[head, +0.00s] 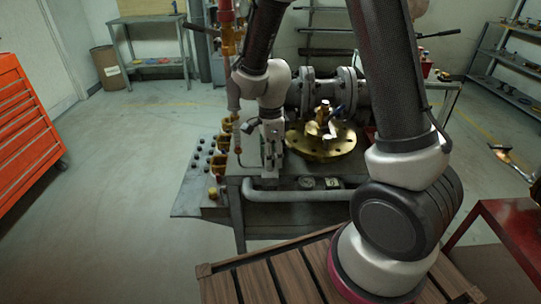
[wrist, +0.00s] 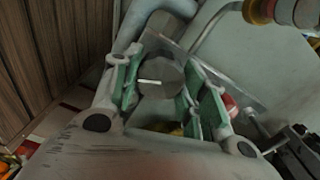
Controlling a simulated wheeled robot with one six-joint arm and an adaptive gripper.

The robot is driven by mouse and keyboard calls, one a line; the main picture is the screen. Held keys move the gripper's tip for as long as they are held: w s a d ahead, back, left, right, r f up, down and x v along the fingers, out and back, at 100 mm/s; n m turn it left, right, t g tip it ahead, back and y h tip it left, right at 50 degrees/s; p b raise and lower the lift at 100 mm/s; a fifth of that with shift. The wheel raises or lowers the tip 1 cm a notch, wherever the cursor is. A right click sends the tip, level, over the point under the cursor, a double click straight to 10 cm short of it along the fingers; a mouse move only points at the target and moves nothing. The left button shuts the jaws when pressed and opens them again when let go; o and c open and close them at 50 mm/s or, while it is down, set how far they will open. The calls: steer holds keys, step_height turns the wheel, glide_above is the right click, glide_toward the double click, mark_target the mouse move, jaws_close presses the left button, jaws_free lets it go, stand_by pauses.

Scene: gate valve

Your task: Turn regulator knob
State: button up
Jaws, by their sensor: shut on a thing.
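The regulator knob (wrist: 158,76) is a grey, faceted round knob with a white line on its face. It shows in the middle of the wrist view. My gripper (wrist: 164,88) has its two green-padded fingers on either side of the knob and is shut on it. In the head view, my gripper (head: 271,158) points down at the left part of the valve bench. It hides the knob there.
A brass flanged wheel (head: 322,142) sits right of my gripper, before a grey flanged pipe (head: 346,92). Brass fittings (head: 222,170) stand close on its left. A grey pipe (head: 300,195) runs along the bench front. An orange tool cabinet (head: 25,130) stands far left.

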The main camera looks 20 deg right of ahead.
steer(key=shift+m, duration=0.5)
steer(key=o, duration=1)
steer(key=shift+o, duration=0.2)
step_height(320, 180, up, 12)
